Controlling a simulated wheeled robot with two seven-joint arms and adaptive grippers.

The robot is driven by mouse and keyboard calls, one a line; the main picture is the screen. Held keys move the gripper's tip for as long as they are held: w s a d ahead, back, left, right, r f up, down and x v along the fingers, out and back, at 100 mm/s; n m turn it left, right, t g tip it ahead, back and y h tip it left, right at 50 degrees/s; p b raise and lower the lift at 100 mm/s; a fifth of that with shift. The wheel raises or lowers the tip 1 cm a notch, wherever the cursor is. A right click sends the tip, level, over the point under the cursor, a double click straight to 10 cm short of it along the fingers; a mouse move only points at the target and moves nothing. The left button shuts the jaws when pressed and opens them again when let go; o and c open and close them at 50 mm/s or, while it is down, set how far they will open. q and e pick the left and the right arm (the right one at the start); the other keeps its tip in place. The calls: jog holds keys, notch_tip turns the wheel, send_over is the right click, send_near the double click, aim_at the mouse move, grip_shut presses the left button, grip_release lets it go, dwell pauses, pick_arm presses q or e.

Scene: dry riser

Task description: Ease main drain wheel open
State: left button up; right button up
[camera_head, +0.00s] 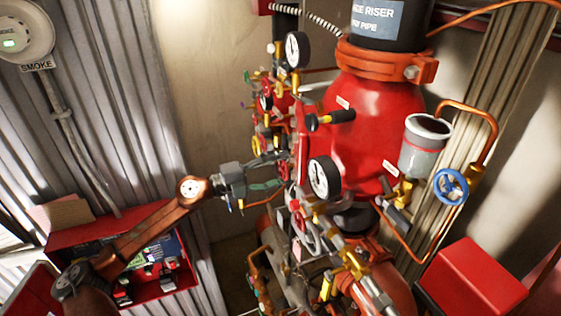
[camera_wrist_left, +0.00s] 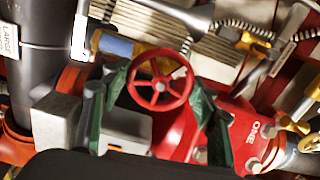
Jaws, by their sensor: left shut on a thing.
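A red spoked handwheel (camera_wrist_left: 160,104) shows in the left wrist view, and I take it to be the main drain wheel. My left gripper (camera_wrist_left: 163,92) has its green fingers on either side of the wheel's rim and is shut on it. In the head view my left gripper (camera_head: 268,186) reaches in from the left to the valve cluster beside the big red riser body (camera_head: 365,125). There the wheel is mostly hidden by the gripper and pipework. My right gripper is in neither view.
Pressure gauges (camera_head: 321,178) stand close to the right of my left gripper. A blue wheel (camera_head: 451,186) and a grey cup (camera_head: 425,145) are at the right. An open red box (camera_head: 180,284) lies at the lower left.

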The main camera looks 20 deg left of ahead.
pick_arm(q)
jog(key=n+p, duration=0.2)
jog(key=n, duration=0.1)
jog(key=shift+r, duration=0.15)
jog(key=shift+n+p, duration=0.4)
jog(key=shift+n, duration=0.4)
jog(key=n, duration=0.4)
jog(key=shift+n, duration=0.8)
jog(key=o, duration=1.2)
jog(key=shift+w, duration=0.1)
jog(key=shift+c, duration=0.2)
